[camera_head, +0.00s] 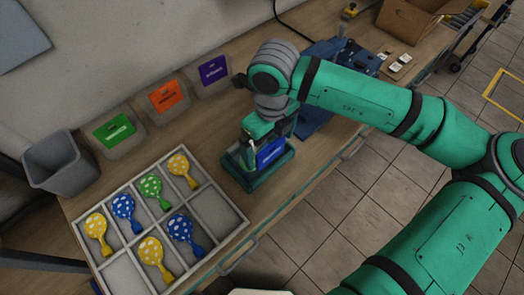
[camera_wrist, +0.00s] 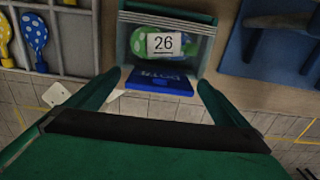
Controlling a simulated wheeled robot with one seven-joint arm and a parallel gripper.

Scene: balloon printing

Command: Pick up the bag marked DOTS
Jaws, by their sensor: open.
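The bag (camera_wrist: 203,42) is clear, with a white tag reading 26 and green and blue dotted balloons inside. Its blue label (camera_wrist: 160,79) carries upside-down lettering that is hard to read; it also shows blue in the head view (camera_head: 271,152). The bag sits in a dark green tray (camera_head: 262,183) on the bench. My gripper (camera_wrist: 152,92) is open, with one finger on each side of the blue label in the wrist view. In the head view my gripper (camera_head: 258,140) is down at the tray and hides part of the bag.
A divided tray (camera_head: 213,229) of dotted balloons stands left. Bins with green (camera_head: 114,130), orange (camera_head: 166,96) and purple (camera_head: 212,69) labels line the wall, beside a grey bin (camera_head: 60,165). A blue mat (camera_head: 312,118) lies right of the green tray. The bench's front edge is close.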

